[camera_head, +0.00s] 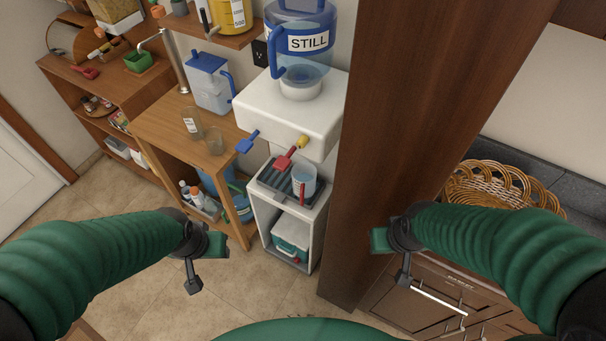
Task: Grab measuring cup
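A clear cup (304,178) with a light label and red at its lower right stands on the dark drip tray of the white water dispenser. A yellow container with printed volume marks (230,14) sits on the upper wall shelf; its top is cut off. I cannot tell for certain which is the measuring cup. My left gripper (205,264) is at the left centre, apart from the dispenser, with its fingers spread and nothing between them. My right gripper (391,259) is in front of the brown column, also spread and empty. Neither touches the cup or container.
The dispenser (290,115) carries a blue STILL bottle (301,42) and blue, red and yellow taps. A wooden table (165,123) holds a pitcher (210,82) and two glasses. The brown column (405,130) stands right of the dispenser. A wicker basket (490,186) is at right.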

